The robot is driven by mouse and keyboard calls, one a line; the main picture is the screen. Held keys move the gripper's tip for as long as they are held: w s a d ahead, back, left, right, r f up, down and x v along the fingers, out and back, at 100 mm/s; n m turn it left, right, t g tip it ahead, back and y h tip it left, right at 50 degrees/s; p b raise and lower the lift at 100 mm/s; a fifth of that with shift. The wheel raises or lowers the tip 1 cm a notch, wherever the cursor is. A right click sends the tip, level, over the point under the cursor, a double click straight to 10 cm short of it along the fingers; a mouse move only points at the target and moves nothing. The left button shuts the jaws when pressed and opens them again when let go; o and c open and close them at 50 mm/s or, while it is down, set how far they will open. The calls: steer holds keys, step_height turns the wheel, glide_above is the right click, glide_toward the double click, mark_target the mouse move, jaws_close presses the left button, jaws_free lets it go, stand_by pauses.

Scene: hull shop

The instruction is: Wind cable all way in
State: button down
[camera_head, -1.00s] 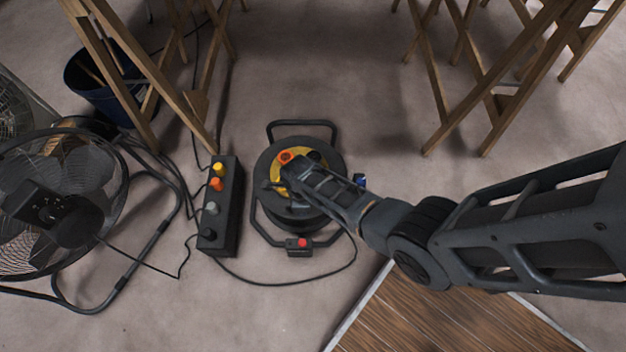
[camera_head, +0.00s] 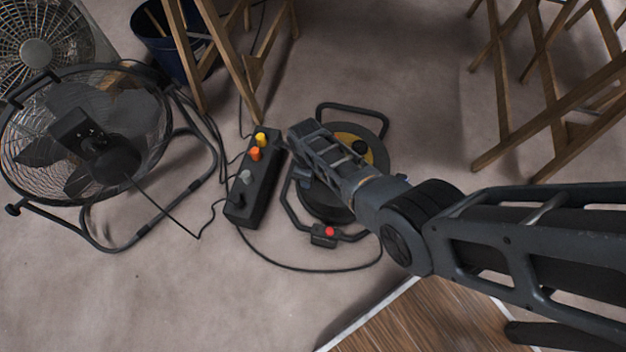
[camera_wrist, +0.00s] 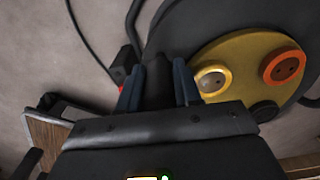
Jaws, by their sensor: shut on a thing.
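The cable reel stands on the floor, with a black drum (camera_head: 376,172) and a yellow socket face (camera_head: 352,136), partly hidden behind my arm. In the wrist view, the yellow face (camera_wrist: 236,58) shows an orange-rimmed socket at right. My gripper (camera_wrist: 157,85) is shut on a dark crank handle (camera_wrist: 156,96), one blue-grey finger on each side. In the head view, my gripper (camera_head: 303,178) is at the drum's left side. The black cable (camera_head: 300,268) curves over the floor from near the reel's frame towards a control box (camera_head: 262,187).
The control box with yellow and orange knobs stands close left of the reel. A floor fan (camera_head: 88,140) and its tube stand are further left. Wooden trestles (camera_head: 545,110) stand behind, with a blue bucket (camera_head: 165,45). Wooden boarding (camera_head: 410,325) lies at front right.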

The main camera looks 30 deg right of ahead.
steer(key=shift+w+r, duration=0.1)
steer(key=shift+w, duration=0.3)
steer(key=c, duration=0.8)
jaws_free()
step_height(320, 180, up, 8)
steer(key=p, duration=0.4)
